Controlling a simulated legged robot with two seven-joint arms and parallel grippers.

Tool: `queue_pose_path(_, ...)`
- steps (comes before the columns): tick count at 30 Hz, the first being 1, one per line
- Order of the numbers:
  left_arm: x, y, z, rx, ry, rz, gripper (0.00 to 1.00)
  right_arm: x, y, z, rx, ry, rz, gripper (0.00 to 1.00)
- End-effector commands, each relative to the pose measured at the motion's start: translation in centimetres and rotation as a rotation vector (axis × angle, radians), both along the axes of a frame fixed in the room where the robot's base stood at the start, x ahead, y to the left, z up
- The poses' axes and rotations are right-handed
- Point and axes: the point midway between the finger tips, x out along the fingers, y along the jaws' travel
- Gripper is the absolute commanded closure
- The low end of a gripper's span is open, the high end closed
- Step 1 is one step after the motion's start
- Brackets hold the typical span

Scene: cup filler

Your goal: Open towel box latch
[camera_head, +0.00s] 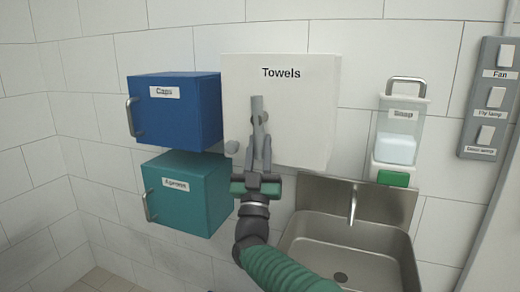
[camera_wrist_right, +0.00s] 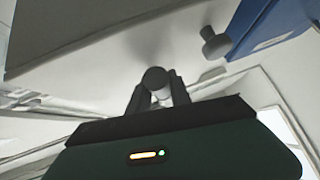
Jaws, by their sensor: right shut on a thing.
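The white towel box (camera_head: 305,110), labelled "Towels", is on the tiled wall in the middle of the head view. In the right wrist view the round grey end of the latch (camera_wrist_right: 155,78) sits between the fingers. My left gripper is not in view.
Blue "Caps" box (camera_head: 180,120) and teal box (camera_head: 205,195) are at left. The soap dispenser (camera_head: 398,130), sink (camera_head: 350,250) and switch panel (camera_head: 490,100) are at right.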

Motion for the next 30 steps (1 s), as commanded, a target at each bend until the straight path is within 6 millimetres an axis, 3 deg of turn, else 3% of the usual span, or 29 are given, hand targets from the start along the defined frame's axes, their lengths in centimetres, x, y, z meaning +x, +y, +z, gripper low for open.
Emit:
queue_pose_path(6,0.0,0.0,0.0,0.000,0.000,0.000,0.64,-0.1,0.1,0.1,-0.001,-0.001,0.002,1.00)
queue_pose_path(7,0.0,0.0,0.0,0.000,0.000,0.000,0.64,-0.1,0.1,0.1,-0.001,-0.001,0.002,0.73)
queue_pose_path(12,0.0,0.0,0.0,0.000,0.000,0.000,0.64,0.0,0.1,0.1,-0.001,-0.001,0.001,0.54)
queue_pose_path(23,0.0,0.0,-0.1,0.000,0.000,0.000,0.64,-0.5,0.1,-0.6,-0.003,0.002,0.001,0.54)
queue_pose_path(30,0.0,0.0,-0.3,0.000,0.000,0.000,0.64,-4.5,0.4,-4.6,-0.005,0.005,0.003,0.54)
